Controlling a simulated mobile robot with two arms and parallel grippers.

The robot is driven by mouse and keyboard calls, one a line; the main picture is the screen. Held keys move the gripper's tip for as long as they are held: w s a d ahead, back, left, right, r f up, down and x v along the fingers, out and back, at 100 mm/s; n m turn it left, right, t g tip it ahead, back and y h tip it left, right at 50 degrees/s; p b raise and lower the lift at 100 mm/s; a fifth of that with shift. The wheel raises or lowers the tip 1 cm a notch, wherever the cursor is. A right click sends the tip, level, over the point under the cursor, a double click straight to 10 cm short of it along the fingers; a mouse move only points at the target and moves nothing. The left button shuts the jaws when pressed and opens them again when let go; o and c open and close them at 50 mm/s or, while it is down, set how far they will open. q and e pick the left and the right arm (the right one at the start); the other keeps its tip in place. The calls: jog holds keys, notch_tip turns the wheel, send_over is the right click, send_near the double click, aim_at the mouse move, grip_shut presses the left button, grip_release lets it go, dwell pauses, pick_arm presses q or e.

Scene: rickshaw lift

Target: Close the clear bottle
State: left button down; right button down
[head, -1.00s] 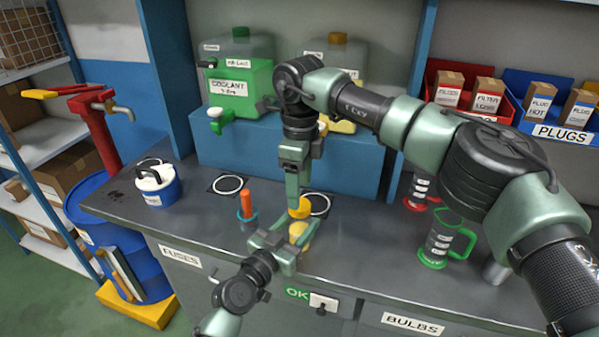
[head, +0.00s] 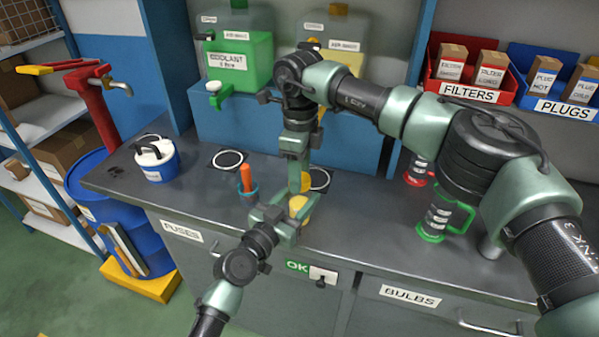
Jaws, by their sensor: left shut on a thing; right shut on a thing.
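My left gripper (head: 288,224) comes in low at the front of the workbench, shut on a small yellow-looking piece (head: 299,206), probably the clear bottle; the fingers hide much of it. My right gripper (head: 301,186) points straight down just above it, shut on a round yellow piece (head: 308,185) that looks like the cap. The cap sits close over the upper end of the held piece, slightly to its right. I cannot tell whether the two touch.
A green-handled jug (head: 437,222) stands right. A green coolant tank (head: 240,65) is on the raised blue shelf behind.

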jog(key=c, duration=0.7)
grip_release()
notch_tip(320, 180, up, 12)
pick_arm(q)
jog(key=c, duration=0.6)
grip_release()
